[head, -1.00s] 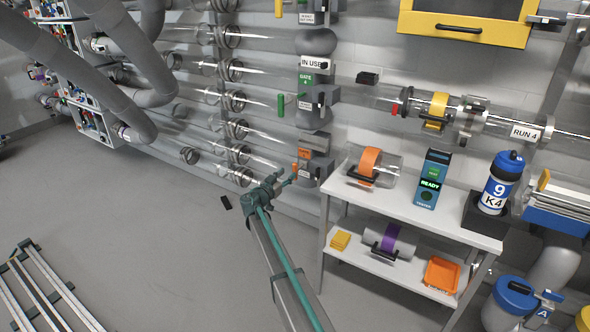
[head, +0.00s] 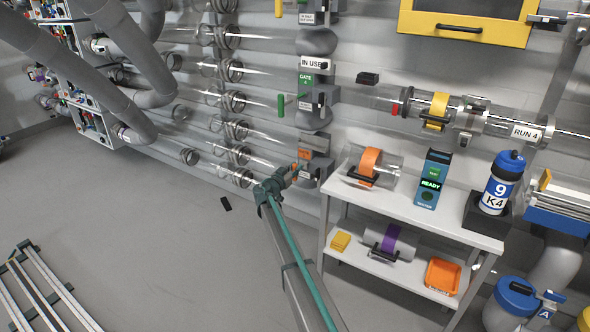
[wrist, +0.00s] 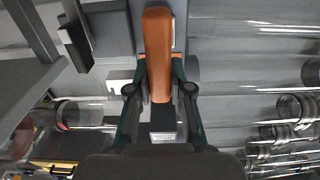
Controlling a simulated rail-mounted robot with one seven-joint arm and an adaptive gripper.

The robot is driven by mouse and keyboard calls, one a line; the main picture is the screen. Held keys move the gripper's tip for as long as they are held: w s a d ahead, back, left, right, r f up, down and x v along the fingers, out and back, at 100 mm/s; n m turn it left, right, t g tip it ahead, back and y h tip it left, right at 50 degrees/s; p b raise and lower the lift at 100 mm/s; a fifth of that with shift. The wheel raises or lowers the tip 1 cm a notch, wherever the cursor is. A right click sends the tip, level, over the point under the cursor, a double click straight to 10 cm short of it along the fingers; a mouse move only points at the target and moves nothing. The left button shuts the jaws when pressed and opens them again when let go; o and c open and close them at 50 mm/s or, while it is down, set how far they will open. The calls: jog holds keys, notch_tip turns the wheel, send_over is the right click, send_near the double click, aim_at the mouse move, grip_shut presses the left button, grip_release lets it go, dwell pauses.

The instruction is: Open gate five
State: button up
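In the head view my gripper (head: 291,174) is at the front of the gate unit and partly covers the handle. A small white label (wrist: 163,136) shows below the handle in the wrist view.
Gate 4, with a green handle (head: 281,106), sits just above. Clear tubes (head: 205,160) run left from the column. The white shelf table (head: 425,215) stands close on the right, carrying an orange-banded carrier (head: 370,168). The floor at left is mostly free.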

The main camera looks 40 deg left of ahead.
grip_shut()
jog(key=shift+s, duration=0.1)
jog(key=shift+s+d+f+b, duration=0.15)
jog(key=shift+s+b, duration=0.2)
jog(key=shift+b, duration=0.05)
jog(key=s+d+b, duration=0.1)
jog(key=s+b, duration=0.3)
jog(key=s, duration=0.4)
jog(key=o, duration=0.8)
grip_release()
jog(key=shift+w, duration=0.1)
jog(key=shift+c, duration=0.2)
